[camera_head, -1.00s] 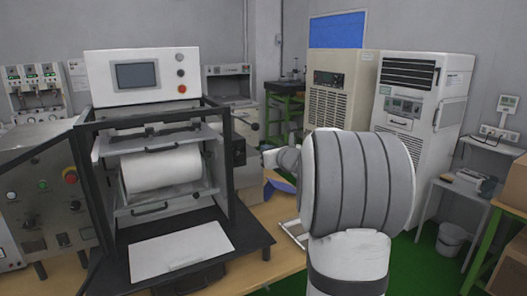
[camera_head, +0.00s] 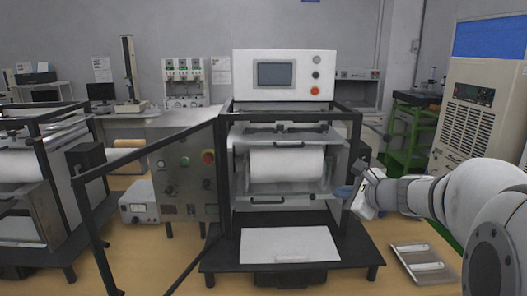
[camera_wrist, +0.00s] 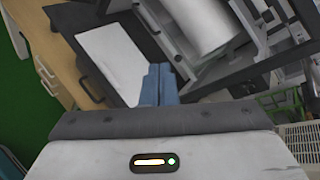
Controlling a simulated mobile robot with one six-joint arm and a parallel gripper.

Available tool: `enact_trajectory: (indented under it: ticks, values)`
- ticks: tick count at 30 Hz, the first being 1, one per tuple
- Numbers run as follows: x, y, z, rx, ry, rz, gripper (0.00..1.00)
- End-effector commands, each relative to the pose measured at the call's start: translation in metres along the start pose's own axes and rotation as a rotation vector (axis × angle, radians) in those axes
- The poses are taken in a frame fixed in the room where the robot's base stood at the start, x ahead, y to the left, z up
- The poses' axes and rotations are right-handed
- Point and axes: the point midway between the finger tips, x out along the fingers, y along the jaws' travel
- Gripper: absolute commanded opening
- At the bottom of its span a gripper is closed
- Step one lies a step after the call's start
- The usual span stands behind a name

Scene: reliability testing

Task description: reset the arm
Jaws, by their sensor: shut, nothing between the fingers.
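My arm reaches in from the right edge of the head view. My gripper (camera_head: 344,191) is at its end, beside the right side of the black-framed test machine (camera_head: 290,130). In the wrist view my gripper (camera_wrist: 157,72) shows two blue fingers pressed together, with nothing between them. Beyond the fingers are the machine's white plate (camera_wrist: 112,62) and white roller (camera_wrist: 200,22). In the head view the roller (camera_head: 286,164) lies inside the frame and the white plate (camera_head: 289,245) lies flat on the black base in front.
A control box (camera_head: 182,180) with knobs stands left of the machine, and a second similar machine (camera_head: 30,185) is at the far left. A metal tray (camera_head: 422,262) lies on the wooden table at right. A beige cabinet (camera_head: 478,112) stands behind my arm.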

Motion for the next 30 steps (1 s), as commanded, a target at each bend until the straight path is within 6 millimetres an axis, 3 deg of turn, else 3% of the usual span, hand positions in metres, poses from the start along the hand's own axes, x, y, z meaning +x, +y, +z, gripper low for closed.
enact_trajectory:
  ticks: [1, 6, 12, 15, 21, 30]
  values:
    - [-0.004, 0.029, 0.014, -0.134, 0.003, 0.079, 0.0]
    - [-0.031, 0.124, 0.029, -0.622, 0.009, 0.361, 0.0]
    - [-0.082, 0.213, 0.014, -1.191, -0.015, 0.685, 0.0]
    - [-0.108, 0.24, -0.002, -1.442, -0.031, 0.83, 0.0]
    - [-0.141, 0.263, -0.027, -1.763, -0.053, 1.021, 0.0]
    - [-0.149, 0.266, -0.034, -1.841, -0.055, 1.072, 0.0]
